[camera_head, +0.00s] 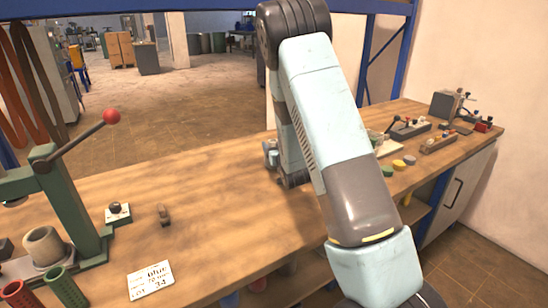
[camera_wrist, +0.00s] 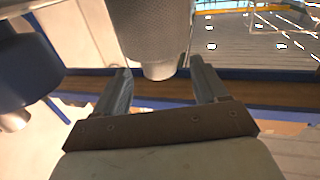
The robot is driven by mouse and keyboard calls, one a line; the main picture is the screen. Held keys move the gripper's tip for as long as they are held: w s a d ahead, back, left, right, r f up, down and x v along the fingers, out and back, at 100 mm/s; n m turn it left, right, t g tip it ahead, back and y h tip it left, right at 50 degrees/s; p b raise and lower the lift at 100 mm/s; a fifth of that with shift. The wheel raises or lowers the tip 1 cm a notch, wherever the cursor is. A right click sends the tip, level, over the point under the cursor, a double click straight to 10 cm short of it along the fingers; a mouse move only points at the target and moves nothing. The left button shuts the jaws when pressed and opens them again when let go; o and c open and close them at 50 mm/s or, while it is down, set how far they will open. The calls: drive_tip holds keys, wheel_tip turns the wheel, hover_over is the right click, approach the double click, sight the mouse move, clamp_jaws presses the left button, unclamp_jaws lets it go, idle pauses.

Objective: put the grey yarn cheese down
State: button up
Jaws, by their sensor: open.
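The grey yarn cheese (camera_wrist: 155,32) shows in the wrist view as a thick grey textured cylinder, cut off by the top edge, with a paler narrow end toward me. My gripper (camera_wrist: 160,66) is open, with one finger on each side of that narrow end. Gaps show between the fingers and the cheese, and I cannot tell whether it overlaps the fingertips in depth. What the cheese rests on is not clear. In the head view my arm hides the gripper, and I cannot make out the grey cheese there.
A dark blue cylinder (camera_wrist: 22,70) with a metallic end stands close at left in the wrist view. In the head view, the wooden bench (camera_head: 215,205) holds a green lever press (camera_head: 72,190) at left and small coloured discs (camera_head: 398,164) at right. The bench middle is mostly clear.

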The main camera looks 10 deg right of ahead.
drive_tip(key=shift+w+a+f, duration=0.1)
drive_tip(key=shift+w, duration=1.65)
drive_tip(key=shift+c, duration=0.4)
clamp_jaws()
